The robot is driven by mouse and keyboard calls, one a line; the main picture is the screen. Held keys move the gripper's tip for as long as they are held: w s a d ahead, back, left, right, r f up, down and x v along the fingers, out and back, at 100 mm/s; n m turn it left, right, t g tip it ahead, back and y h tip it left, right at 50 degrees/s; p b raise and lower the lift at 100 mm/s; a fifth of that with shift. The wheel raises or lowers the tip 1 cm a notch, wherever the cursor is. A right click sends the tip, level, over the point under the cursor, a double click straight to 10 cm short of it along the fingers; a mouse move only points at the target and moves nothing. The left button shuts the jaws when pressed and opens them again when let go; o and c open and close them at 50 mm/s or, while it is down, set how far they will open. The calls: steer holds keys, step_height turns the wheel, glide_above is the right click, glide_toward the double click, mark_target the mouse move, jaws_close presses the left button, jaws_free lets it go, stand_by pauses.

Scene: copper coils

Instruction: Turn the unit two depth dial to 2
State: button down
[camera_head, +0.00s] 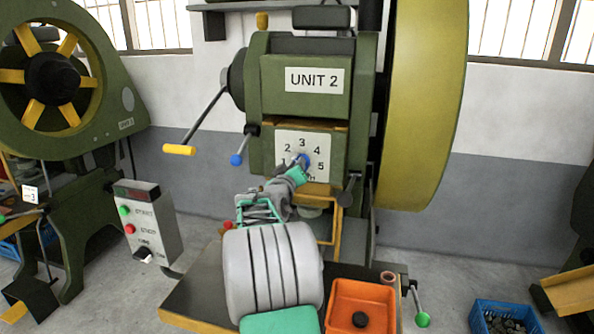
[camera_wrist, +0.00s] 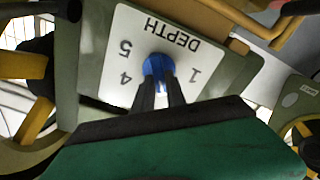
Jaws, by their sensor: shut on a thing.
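The unit two machine is a green press with a "UNIT 2" label (camera_head: 314,80). Below the label is a white dial plate (camera_head: 292,139) with numbers; 1 to 5 show in the head view. In the wrist view the plate (camera_wrist: 120,62) appears upside down, with DEPTH, 1, 4 and 5 readable. The blue depth dial (camera_head: 305,160) sits at the middle of the plate; it also shows in the wrist view (camera_wrist: 158,66). My gripper (camera_head: 298,170) is shut on the dial, its two dark fingers (camera_wrist: 163,88) at either side. Which number the dial points at is hard to tell.
A yellow-handled crank (camera_head: 179,150) and a blue-knobbed lever (camera_head: 237,160) stick out left of the plate. A grey control box (camera_head: 148,226) stands at lower left. An orange tray (camera_head: 341,290) is on the bench. A large yellow flywheel (camera_head: 420,100) is at right.

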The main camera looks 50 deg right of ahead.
steer(key=shift+f+n, duration=0.1)
steer(key=shift+n, duration=1.1)
steer(key=c, duration=1.4)
jaws_free()
steer(key=shift+o, duration=0.2)
steer(key=shift+b, duration=0.3)
steer(key=b+v, duration=0.1)
steer(key=v, duration=0.6)
steer(key=shift+s+a, duration=0.2)
steer(key=shift+a, duration=0.2)
